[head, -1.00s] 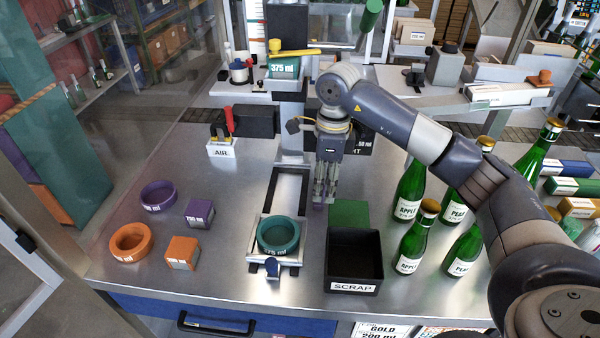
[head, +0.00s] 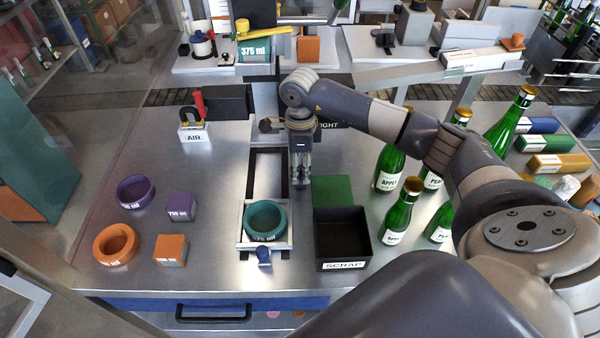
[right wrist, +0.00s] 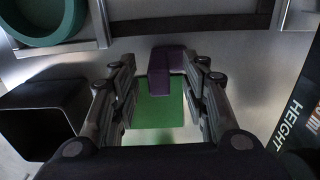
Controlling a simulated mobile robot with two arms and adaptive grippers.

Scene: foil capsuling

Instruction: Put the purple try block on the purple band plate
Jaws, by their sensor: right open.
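A purple block (head: 181,206) with a white label sits on the steel table at the left. A purple ring (head: 136,191) lies beside it, to its upper left. I cannot tell which thing is the purple band plate. My left gripper is out of view.
A teal ring (head: 265,219) sits in the fixture (head: 268,244). The black scrap bin (head: 341,265) stands to its right. An orange ring (head: 115,244) and orange block (head: 171,250) lie front left. Green bottles (head: 398,211) stand right. The table between fixture and purple block is clear.

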